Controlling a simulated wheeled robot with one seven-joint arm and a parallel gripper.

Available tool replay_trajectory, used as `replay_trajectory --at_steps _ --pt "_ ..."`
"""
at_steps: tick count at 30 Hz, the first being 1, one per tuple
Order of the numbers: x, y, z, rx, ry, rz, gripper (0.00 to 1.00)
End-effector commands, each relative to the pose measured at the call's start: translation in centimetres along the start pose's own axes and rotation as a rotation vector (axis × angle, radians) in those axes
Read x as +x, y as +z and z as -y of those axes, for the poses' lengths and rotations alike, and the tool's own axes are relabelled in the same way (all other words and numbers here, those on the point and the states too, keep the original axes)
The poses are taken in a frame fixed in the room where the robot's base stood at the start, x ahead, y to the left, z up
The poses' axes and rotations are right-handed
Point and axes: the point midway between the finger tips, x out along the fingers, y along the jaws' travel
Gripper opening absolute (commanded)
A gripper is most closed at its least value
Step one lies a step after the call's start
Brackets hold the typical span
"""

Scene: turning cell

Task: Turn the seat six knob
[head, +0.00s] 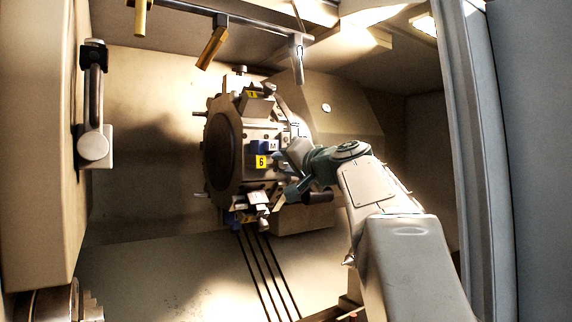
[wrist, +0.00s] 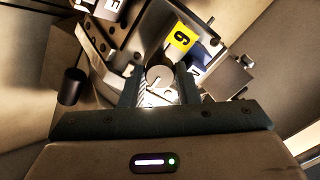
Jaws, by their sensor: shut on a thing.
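The seat six knob (wrist: 159,76) shows in the wrist view as a round light grey end with a short dark line on it. My gripper (wrist: 160,88) is shut on it, with one finger on each side. A yellow tag marked 6 (wrist: 181,39) sits just above and right of the knob. The same yellow tag shows in the head view (head: 261,161) on the near side of the tool turret (head: 221,152). My gripper (head: 283,176) reaches the turret there from the right. I cannot make out the knob in the head view.
A grey block (wrist: 229,79) stands right of the fingers, and a dark cylinder (wrist: 71,86) to the left. Another yellow tag (head: 252,94) is higher on the turret. Yellow-handled parts (head: 212,48) hang from a rail above. The floor left of the turret is clear.

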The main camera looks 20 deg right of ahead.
Motion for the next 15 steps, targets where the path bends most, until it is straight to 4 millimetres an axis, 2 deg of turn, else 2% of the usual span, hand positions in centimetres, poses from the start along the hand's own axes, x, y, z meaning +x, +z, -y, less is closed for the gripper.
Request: replay_trajectory --at_steps 14,15 --pt "0.01 0.05 -0.06 0.016 0.001 0.001 0.06" --pt "0.01 0.05 -0.06 0.016 0.001 0.001 0.31"
